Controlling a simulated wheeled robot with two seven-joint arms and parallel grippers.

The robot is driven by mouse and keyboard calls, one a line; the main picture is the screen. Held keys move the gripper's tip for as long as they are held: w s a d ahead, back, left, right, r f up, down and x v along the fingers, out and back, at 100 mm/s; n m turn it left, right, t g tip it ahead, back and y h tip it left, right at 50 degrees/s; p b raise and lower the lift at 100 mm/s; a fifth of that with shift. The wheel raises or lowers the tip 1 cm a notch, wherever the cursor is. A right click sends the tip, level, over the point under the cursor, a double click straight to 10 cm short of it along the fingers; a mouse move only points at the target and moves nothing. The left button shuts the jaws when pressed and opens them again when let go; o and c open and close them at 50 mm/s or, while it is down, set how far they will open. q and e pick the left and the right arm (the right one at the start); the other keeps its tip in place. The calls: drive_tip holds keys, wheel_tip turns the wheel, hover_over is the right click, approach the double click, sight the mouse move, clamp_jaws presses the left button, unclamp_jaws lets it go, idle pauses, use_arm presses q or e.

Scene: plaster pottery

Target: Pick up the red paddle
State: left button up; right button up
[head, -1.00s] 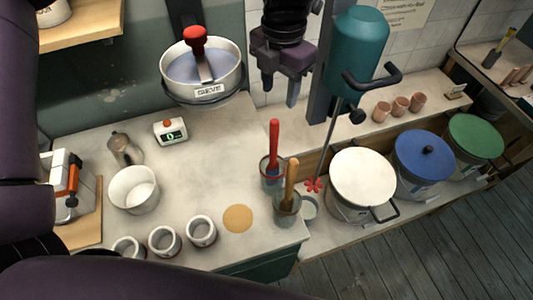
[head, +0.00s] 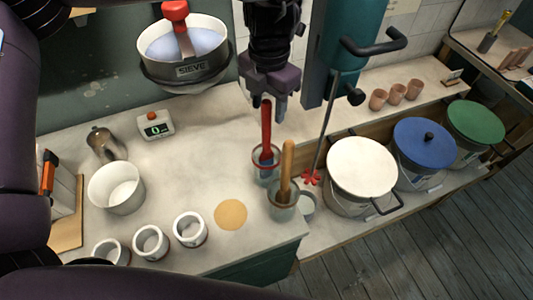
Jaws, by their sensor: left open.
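The red paddle (head: 266,132) stands upright in a grey cup (head: 266,172) near the front right of the bench, its red handle pointing up. My left gripper (head: 268,103) comes down from the top, open, with its fingertips around or just above the handle's top end; I cannot tell whether they touch it. The paddle's lower end is hidden in the cup. My right gripper is out of view.
A wooden-handled tool (head: 286,172) stands in a second cup (head: 284,205) close in front. A teal mixer (head: 350,45) with its shaft (head: 325,135) is just right. A sieve (head: 186,55) hangs left. Lidded buckets, such as the white-lidded one (head: 361,165), stand right.

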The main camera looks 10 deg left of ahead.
sight(266, 119)
use_arm(q)
drive_tip(key=f, duration=0.1)
drive_tip(key=f+p, duration=0.1)
drive_tip(key=f, duration=0.1)
drive_tip(key=shift+s+a+f+p, duration=0.15)
drive_tip(key=shift+a+f+p, duration=0.15)
drive_tip(key=shift+p, duration=0.1)
drive_tip(key=shift+d+f, duration=0.1)
drive_tip(key=shift+f, duration=0.25)
drive_tip(key=shift+c, duration=0.5)
clamp_jaws()
